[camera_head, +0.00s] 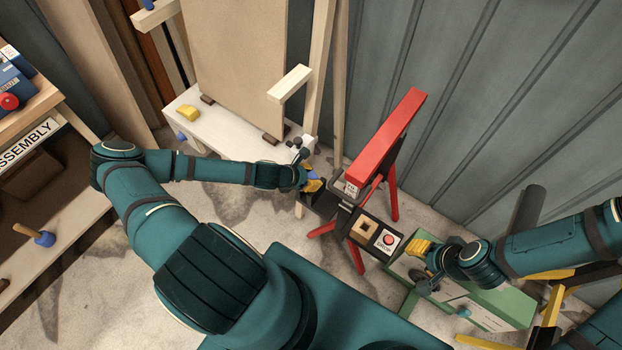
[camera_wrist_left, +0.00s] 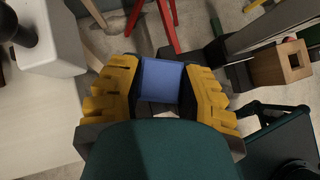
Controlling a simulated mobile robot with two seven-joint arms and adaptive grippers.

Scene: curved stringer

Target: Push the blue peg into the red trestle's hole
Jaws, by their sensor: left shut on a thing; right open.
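My left gripper (camera_head: 311,183) is shut on a blue peg (camera_head: 313,176), close to the left of the red trestle (camera_head: 388,138). In the left wrist view the peg's blue head (camera_wrist_left: 161,80) sits between the yellow finger pads of my left gripper (camera_wrist_left: 162,88). The peg's shaft is hidden. Red trestle legs (camera_wrist_left: 167,22) show beyond it in that view. The trestle's hole is not visible, and I cannot tell whether the peg touches the trestle. My right gripper (camera_head: 425,262) is open and empty over a green case, to the right of the trestle.
A wooden block with a square hole (camera_head: 364,228) and a red button (camera_head: 388,240) sit on a dark bar by the trestle. A white bench (camera_head: 215,128) with a tall board stands behind left. Another blue-headed peg (camera_head: 44,238) is at far left. A green case (camera_head: 490,300) lies right.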

